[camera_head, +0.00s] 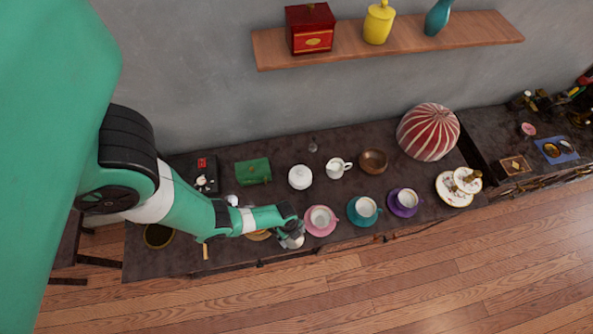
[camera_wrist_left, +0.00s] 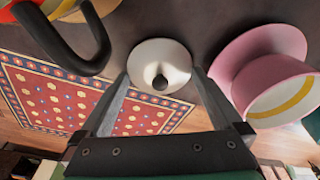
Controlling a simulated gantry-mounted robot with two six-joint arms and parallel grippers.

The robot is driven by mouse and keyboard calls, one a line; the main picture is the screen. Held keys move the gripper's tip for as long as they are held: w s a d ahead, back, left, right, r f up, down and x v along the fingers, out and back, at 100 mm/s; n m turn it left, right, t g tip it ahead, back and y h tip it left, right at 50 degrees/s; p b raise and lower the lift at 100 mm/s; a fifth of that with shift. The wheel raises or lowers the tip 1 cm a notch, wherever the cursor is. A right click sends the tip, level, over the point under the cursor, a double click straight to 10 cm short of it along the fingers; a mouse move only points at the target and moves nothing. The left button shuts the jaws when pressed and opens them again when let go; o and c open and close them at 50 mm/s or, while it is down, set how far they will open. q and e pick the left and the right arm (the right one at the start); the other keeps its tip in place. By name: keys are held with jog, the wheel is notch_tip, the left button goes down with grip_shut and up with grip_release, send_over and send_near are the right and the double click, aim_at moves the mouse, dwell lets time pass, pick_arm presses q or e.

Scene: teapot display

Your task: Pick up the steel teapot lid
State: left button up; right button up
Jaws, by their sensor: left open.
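The steel teapot lid (camera_wrist_left: 160,66) is a pale round disc with a black knob at its centre. In the left wrist view it lies on the dark table top, close to the front edge. My left gripper (camera_wrist_left: 160,88) is open, with one finger on each side in the picture. No grip on the lid shows, and I cannot tell whether the fingers touch it. In the head view my left gripper (camera_head: 292,238) is low over the table's front edge, left of the pink cup, and largely covers the lid. My right gripper is not in view.
A pink cup and saucer (camera_wrist_left: 265,75) stand close to the right finger. A black curved handle (camera_wrist_left: 100,45) is at the upper left. A teal cup (camera_head: 366,207), a purple cup (camera_head: 407,199) and a white jar (camera_head: 300,177) stand on the table. A patterned rug (camera_wrist_left: 50,95) lies below.

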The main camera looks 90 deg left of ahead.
pick_arm(q)
jog(key=shift+c, duration=0.3)
jog(key=shift+c, duration=1.3)
jog(key=shift+s, duration=0.1)
grip_shut()
